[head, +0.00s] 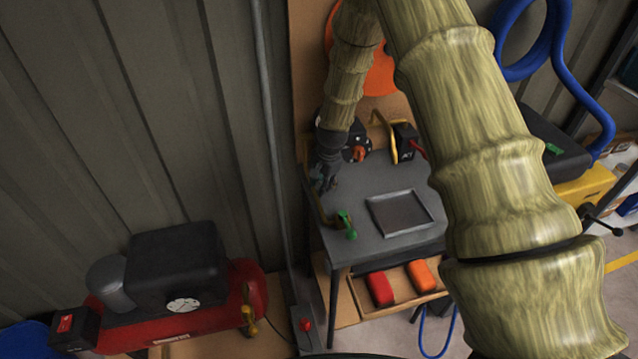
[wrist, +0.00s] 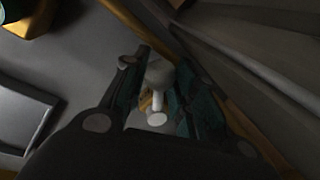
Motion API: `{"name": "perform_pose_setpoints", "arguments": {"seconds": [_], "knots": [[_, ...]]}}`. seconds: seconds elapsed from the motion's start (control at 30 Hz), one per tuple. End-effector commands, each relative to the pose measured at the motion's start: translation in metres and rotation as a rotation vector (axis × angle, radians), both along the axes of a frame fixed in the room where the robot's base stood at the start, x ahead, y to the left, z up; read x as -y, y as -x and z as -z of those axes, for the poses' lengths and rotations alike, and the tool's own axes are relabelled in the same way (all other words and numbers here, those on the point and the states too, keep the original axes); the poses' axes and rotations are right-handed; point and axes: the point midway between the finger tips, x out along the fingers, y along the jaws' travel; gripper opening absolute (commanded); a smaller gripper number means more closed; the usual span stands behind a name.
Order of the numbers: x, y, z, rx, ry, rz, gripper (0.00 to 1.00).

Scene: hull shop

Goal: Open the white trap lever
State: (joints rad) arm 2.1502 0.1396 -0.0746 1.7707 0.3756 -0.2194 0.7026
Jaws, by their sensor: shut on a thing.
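The white lever (wrist: 157,95) shows in the wrist view between the two fingers of my gripper (wrist: 160,98). It is a pale stem with a round light end nearer the camera and a greyish wider part farther off. The fingers are closed on it from both sides. In the head view my gripper (head: 325,184) is at the left edge of the grey workbench, close to the wall. The lever cannot be made out there; my gripper and arm hide that spot.
A green-handled valve (head: 346,224) on a yellow pipe stands just in front of my gripper. A shallow metal tray (head: 428,206) lies on the grey bench (head: 360,249). A black box with a red knob (head: 357,153) is behind. A red compressor (head: 190,322) stands at lower left.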

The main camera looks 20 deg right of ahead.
Motion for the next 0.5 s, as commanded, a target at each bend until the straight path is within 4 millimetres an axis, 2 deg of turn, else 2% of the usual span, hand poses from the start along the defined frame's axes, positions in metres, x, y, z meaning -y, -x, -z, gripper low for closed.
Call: {"name": "perform_pose_setpoints", "arguments": {"seconds": [0.13,0.17,0.27,0.5], "knots": [[0.0007,-0.001,-0.0007,0.003,0.001,0.0,0.0],[0.0007,-0.001,-0.0007,0.003,0.001,0.0,0.34],[0.0005,-0.0009,-0.0006,0.001,0.001,-0.001,0.51],[-0.0002,-0.0006,-0.0003,0.001,0.0,-0.002,0.51]]}}
